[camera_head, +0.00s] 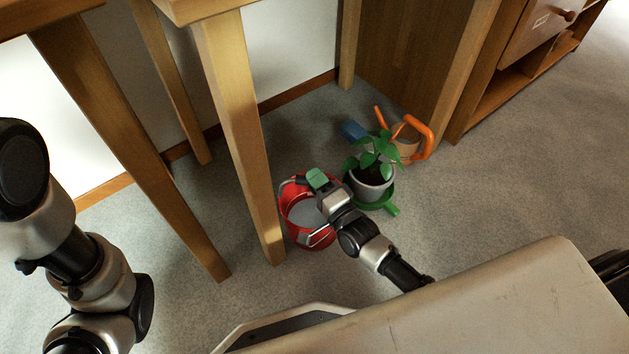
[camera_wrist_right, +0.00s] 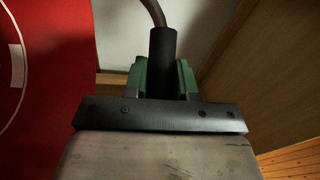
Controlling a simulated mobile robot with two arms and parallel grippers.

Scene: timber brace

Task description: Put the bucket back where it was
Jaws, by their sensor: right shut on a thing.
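The red bucket (camera_head: 297,233) is low by the front table leg, left of the potted plant. I cannot tell whether its base touches the floor. My right gripper (camera_head: 317,180) is at the bucket's top, and its green fingers are shut on the handle. In the right wrist view, the black handle grip (camera_wrist_right: 163,55) stands between the fingers, with a curved bar above it. The bucket's red wall (camera_wrist_right: 50,75) fills the left of that view. My left arm shows at the left of the head view, but its gripper is out of view.
A wooden table leg (camera_head: 240,130) stands close to the bucket's left. A green-leaved plant in a grey pot (camera_head: 371,187) sits on a green saucer (camera_head: 392,209) to the right. Carpet on the right is clear.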

